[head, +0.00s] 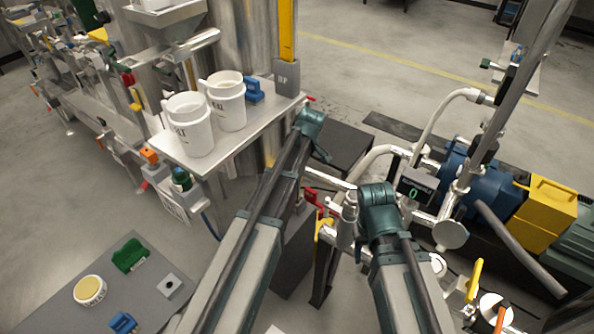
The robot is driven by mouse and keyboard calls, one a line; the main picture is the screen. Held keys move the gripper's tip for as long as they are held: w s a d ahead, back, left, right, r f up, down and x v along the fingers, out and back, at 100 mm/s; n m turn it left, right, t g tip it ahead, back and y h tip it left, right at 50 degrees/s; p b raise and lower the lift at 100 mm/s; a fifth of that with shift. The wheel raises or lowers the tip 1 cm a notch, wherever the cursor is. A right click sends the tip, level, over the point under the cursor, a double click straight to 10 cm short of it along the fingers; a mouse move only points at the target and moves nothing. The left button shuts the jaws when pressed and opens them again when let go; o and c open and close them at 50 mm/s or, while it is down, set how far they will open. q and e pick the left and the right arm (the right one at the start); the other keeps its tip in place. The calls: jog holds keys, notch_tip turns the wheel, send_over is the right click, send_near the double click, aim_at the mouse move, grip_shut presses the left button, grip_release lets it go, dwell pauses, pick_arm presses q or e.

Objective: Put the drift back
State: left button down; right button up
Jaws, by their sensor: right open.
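I cannot pick out the drift with certainty in the head view. A yellow upright bar (287,30) stands in a grey lettered block (286,78) at the back of the metal shelf. A small pale block with a dark hole (170,285) lies on the grey mat at lower left, with nothing in the hole. My right gripper (362,252) is open, low in front of the pump pipework and mostly hidden by my own arm. I see nothing held in it. My left arm reaches up beside the shelf, and its gripper is out of sight.
Two white lettered mugs (188,124) and a blue piece (254,90) stand on the metal shelf (185,160). The mat (60,310) holds a round yellow-topped tub (90,290), a green piece (130,255) and a blue one (123,322). Pipes and a blue pump (470,175) crowd the right.

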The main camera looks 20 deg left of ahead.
pick_arm(q)
jog(key=shift+d+b+x, duration=0.25)
jog(key=shift+b+x, duration=0.85)
jog(key=shift+x, duration=0.1)
jog(key=shift+d+b+x, duration=0.2)
jog(key=shift+b+x, duration=0.9)
jog(key=shift+x, duration=0.15)
jog(key=shift+s+f, duration=0.15)
jog(key=shift+f, duration=0.2)
jog(key=shift+c, duration=1.1)
grip_release()
jog(key=shift+r, duration=0.15)
jog(key=p+v, duration=1.3)
jog(key=shift+r, duration=0.35)
jog(key=shift+s+d, duration=0.1)
jog(key=shift+d, duration=0.1)
